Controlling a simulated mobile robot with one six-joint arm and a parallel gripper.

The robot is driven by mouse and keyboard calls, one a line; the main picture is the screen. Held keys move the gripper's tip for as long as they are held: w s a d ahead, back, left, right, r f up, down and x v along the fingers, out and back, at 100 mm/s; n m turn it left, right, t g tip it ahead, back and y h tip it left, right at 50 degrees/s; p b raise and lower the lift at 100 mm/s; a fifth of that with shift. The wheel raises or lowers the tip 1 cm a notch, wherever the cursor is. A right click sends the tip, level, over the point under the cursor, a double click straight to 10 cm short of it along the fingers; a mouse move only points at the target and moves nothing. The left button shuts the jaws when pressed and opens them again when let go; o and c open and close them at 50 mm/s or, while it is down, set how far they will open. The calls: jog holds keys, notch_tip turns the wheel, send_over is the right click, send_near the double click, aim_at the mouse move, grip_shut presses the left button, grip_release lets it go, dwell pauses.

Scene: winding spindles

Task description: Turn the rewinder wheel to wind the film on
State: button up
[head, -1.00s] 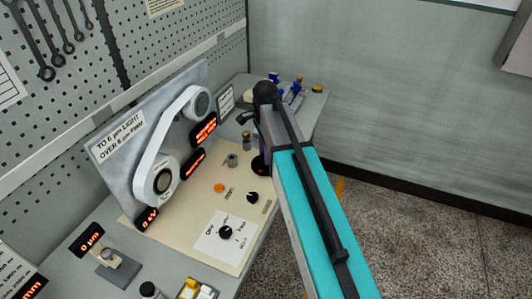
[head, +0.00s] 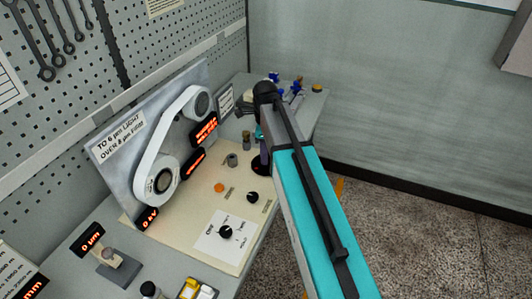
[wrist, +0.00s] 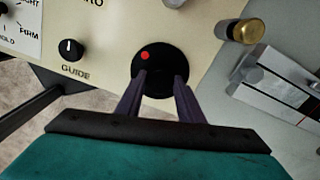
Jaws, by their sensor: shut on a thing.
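The black rewinder wheel with a red dot (wrist: 150,57) sits on the cream panel in the wrist view. My gripper (wrist: 160,79) is shut on the wheel, its two dark fingers reaching in from below. In the head view a dark edge of the wheel (head: 260,166) shows; my arm hides the fingers. The white film (head: 158,141) runs between an upper spool (head: 200,103) and a lower spool (head: 164,182) on the tilted grey plate.
The panel has a black guide knob (wrist: 71,49), a large dial knob (head: 226,232) and an orange button (head: 219,188). A brass-capped post (wrist: 248,32) stands close to the wheel's right. Small blue items (head: 296,91) lie at the bench's far end.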

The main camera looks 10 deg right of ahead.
jog(key=shift+s+d+f, duration=0.1)
jog(key=shift+s+d, duration=0.1)
jog(key=o, duration=1.1)
jog(key=shift+c, duration=0.2)
jog(key=shift+w+a, duration=0.1)
jog(key=shift+r, duration=0.25)
jog(key=shift+w+r+b, duration=0.1)
jog(key=shift+r+b, duration=0.2)
jog(key=shift+r, duration=0.5)
notch_tip(320, 180, up, 12)
jog(key=b, duration=0.2)
jog(key=shift+b, duration=0.3)
jog(key=shift+f, duration=0.1)
